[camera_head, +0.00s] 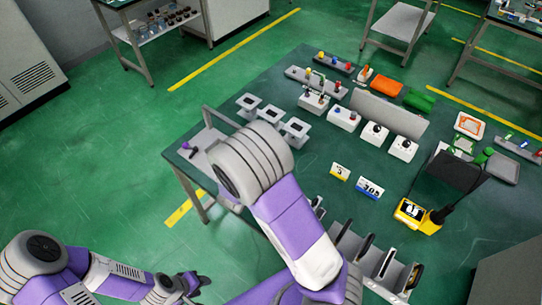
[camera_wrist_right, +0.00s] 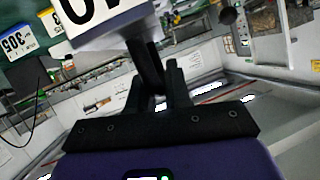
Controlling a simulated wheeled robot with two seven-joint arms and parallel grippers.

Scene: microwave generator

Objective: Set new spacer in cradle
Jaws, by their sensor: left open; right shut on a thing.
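My right gripper (camera_wrist_right: 160,88) shows in the right wrist view with its dark fingers closed on a dark stem. The stem joins a white block (camera_wrist_right: 105,35) with large black characters, cut off by the top edge. I cannot tell for sure if this is the new spacer. In the head view my right arm's forearm crosses the middle, and its gripper is hidden. My left gripper (camera_head: 192,284) is open and empty at the lower left, away from the table. White holders with dark openings (camera_head: 270,114) stand at the table's left; I cannot tell which thing is the cradle.
A slotted grey rack (camera_head: 375,262) stands at the near edge. Part of the table's centre is clear.

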